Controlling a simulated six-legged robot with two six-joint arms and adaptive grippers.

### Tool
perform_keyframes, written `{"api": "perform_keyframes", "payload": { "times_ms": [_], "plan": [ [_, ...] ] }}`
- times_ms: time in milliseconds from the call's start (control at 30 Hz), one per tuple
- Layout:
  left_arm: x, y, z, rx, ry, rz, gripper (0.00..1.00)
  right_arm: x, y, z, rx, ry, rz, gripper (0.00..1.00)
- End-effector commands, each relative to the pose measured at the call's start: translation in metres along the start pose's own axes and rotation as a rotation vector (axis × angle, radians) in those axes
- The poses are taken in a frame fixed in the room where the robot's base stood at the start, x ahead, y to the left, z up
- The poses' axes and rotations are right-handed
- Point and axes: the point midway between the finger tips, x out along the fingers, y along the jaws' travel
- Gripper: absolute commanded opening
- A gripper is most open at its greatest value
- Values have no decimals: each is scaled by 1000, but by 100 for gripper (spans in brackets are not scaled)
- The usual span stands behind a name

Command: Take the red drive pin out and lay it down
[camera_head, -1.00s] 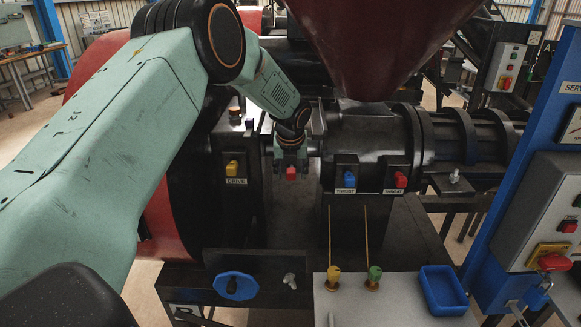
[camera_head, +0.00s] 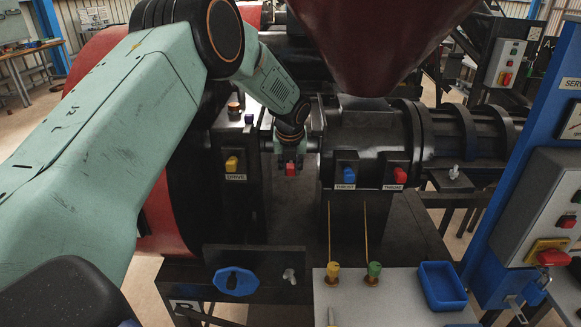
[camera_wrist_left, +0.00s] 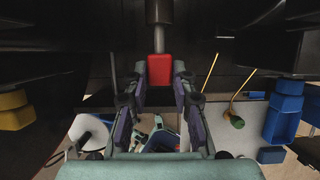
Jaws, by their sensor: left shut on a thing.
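The red drive pin (camera_head: 291,169) shows as a small red block at the shaft between the drive housing and the dark barrel. In the left wrist view the red head (camera_wrist_left: 160,68) sits between the two fingers, with a grey shaft (camera_wrist_left: 158,42) just beyond it. My left gripper (camera_head: 290,161) is shut on the red pin; its fingertips (camera_wrist_left: 160,76) touch the head's sides. How deep the pin sits is hidden. My right gripper is not in view.
A pale table (camera_head: 393,305) at the front carries a blue tray (camera_head: 442,283) and two rods with yellow (camera_head: 333,272) and green (camera_head: 374,270) knobs. A yellow DRIVE knob (camera_head: 231,164) is left of the pin. A red hopper (camera_head: 368,40) hangs above. A blue post (camera_head: 530,170) stands right.

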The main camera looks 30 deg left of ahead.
Motion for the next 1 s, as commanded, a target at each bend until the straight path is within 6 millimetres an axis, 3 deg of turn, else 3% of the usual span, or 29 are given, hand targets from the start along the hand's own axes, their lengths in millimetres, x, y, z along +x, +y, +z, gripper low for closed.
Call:
{"api": "perform_keyframes", "payload": {
  "times_ms": [167,1000],
  "plan": [
    [0,0,0,0,-1,0,0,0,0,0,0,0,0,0],
    [-6,0,-14,0,2,1,0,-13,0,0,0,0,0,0]
  ]
}}
